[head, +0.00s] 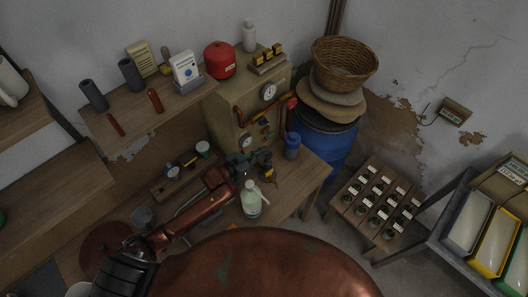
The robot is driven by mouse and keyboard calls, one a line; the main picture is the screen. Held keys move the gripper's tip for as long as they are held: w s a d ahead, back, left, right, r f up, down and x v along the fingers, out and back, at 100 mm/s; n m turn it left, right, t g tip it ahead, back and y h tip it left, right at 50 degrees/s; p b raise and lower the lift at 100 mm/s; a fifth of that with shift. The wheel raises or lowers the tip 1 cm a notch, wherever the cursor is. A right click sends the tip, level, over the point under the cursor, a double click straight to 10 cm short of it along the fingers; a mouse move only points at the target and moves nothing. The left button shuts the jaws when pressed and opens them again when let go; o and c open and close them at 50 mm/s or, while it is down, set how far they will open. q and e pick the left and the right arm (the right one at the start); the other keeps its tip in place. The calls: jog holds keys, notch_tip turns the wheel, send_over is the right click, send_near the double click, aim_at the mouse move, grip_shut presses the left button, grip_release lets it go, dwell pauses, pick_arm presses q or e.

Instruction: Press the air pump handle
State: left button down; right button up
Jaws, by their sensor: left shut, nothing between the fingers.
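I cannot make out for certain which part is the air pump handle. A beige cabinet (230,122) at the back of the bench carries a round gauge (269,91), an orange-brown pipe and a red fitting (289,103) at its right end. My left arm reaches up from the lower left. My left gripper (262,160) is shut and empty low in front of the cabinet, among small dark and green fittings. It hides part of them, and I cannot tell whether it touches any. My right gripper is out of view.
A pale green bottle (251,203) stands close below the gripper and a blue container (292,146) to its right. A blue barrel (322,138) stands right of the bench. A wooden rack (350,204) of bottles stands farther right. The wooden shelf (140,110) holds grey cylinders.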

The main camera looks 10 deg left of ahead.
pick_arm(q)
jog(key=b+v, duration=0.1)
jog(key=v, duration=0.8)
jog(key=shift+f+b, duration=0.35)
jog(key=shift+f, duration=0.05)
dwell(0.5)
